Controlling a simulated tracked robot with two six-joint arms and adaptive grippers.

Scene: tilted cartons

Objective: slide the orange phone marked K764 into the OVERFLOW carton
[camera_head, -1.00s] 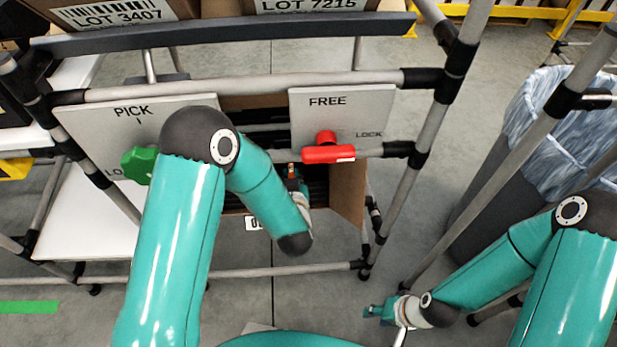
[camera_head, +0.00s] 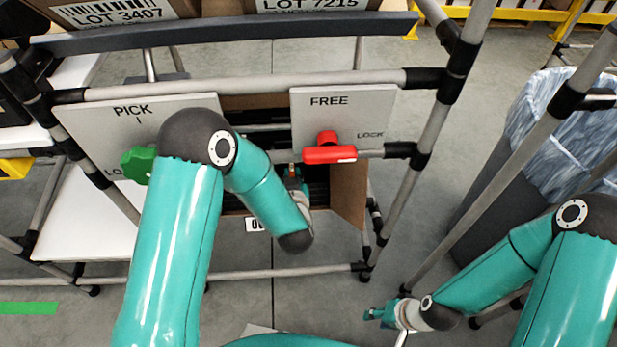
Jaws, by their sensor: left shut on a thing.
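A brown tilted carton (camera_head: 349,195) stands in the rack behind two grey panels, with dark slots inside. Its white label (camera_head: 255,224) is mostly hidden by my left arm; only its first letters show, like an O. My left gripper (camera_head: 294,178) reaches into the carton's open top and is shut. A small orange bit at its tips is all that shows of the orange phone; the mark K764 cannot be read. How deep the phone sits is hidden. My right gripper (camera_head: 375,314) hangs low at the right over the floor, apart from the carton; its jaws are too small to tell.
A grey panel marked PICK (camera_head: 95,120) has a green handle (camera_head: 138,164). A panel marked FREE and LOCK (camera_head: 345,112) has a red handle (camera_head: 330,153) close to my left gripper. Rack tubes surround the carton. A grey bin with a clear liner (camera_head: 545,130) stands at right.

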